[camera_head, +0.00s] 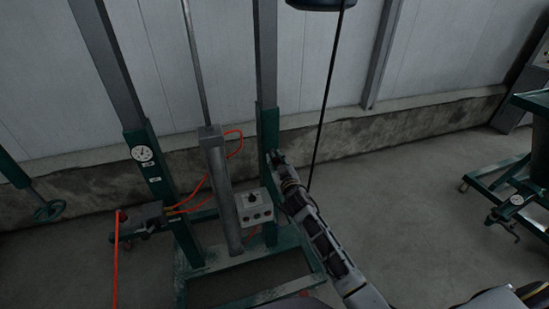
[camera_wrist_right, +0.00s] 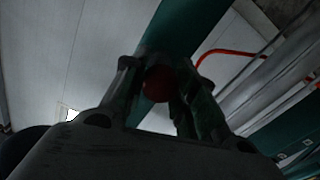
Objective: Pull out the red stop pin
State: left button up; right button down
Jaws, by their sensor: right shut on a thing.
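The red stop pin (camera_wrist_right: 157,84) shows as a dark red round knob between the fingers in the right wrist view. My right gripper (camera_wrist_right: 158,88) is shut on it, with one finger on each side. In the head view my right gripper (camera_head: 276,158) is at the right green post (camera_head: 267,135) of the frame, a little above the grey control box. The pin is hidden there behind the gripper. Whether the pin still sits in the post cannot be told. My left gripper is not in view.
A grey control box (camera_head: 254,207) and a grey cylinder (camera_head: 222,190) with red hoses stand left of my right gripper. A black cable (camera_head: 322,120) hangs to its right. A green wheeled stand (camera_head: 500,180) is at the far right. The floor between is clear.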

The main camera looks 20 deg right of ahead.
aim_at(277, 163)
jog(key=shift+s+f, duration=0.1)
jog(key=shift+s, duration=1.1)
jog(key=shift+f, duration=0.1)
jog(key=c, duration=1.4)
grip_release()
jog(key=o, duration=0.3)
jog(key=shift+s, duration=0.2)
jog(key=shift+w, duration=0.15)
jog(key=shift+s+d, duration=0.1)
jog(key=shift+s, duration=1.35)
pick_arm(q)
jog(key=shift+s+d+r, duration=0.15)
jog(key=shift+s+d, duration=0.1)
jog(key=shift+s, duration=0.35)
pick_arm(e)
jog(key=s, duration=0.9)
jog(key=shift+d, duration=0.15)
jog(key=shift+s, duration=0.1)
